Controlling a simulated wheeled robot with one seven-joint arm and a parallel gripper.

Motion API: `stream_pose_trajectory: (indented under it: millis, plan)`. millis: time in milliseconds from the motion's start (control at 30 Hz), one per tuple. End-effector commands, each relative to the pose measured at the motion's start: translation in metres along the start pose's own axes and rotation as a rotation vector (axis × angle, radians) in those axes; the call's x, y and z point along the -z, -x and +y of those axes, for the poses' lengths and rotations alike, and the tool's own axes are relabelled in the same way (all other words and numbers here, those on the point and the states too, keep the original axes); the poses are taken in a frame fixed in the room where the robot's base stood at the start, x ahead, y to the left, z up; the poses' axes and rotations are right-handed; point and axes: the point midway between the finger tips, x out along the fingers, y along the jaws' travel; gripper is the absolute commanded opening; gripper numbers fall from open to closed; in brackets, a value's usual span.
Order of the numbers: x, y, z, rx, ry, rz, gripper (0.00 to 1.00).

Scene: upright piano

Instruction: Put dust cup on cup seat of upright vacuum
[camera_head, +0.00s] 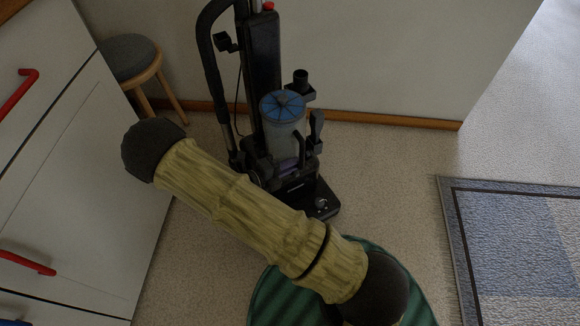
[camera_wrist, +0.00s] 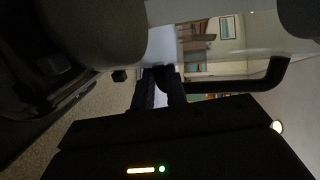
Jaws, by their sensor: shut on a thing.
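The upright vacuum (camera_head: 262,62) stands on the carpet by the wall in the head view. The dust cup (camera_head: 283,137), clear grey with a blue ribbed lid, is upright against the front of its body, over the base. The cup seat is hidden under it; I cannot tell whether the cup rests on it. In the wrist view, my gripper (camera_wrist: 162,88) is shut on the dark handle (camera_wrist: 262,80) of the dust cup, whose clear wall (camera_wrist: 235,32) fills the upper right. My gripper cannot be made out in the head view.
My yellow-sleeved arm crosses the foreground. White drawers (camera_head: 75,180) with red handles stand at left, with a round stool (camera_head: 130,55) behind. A blue-grey rug (camera_head: 520,235) lies at right. The carpet between vacuum and rug is clear.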

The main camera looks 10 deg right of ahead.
Motion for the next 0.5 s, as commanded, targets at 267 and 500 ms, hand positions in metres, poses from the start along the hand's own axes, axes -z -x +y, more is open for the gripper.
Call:
stream_pose_trajectory:
  millis: [267,500]
  plan:
    - [-0.0002,-0.0002,0.001,0.0,0.0,0.0,0.26]
    - [-0.0002,-0.0002,0.001,0.0,0.0,0.0,0.36]
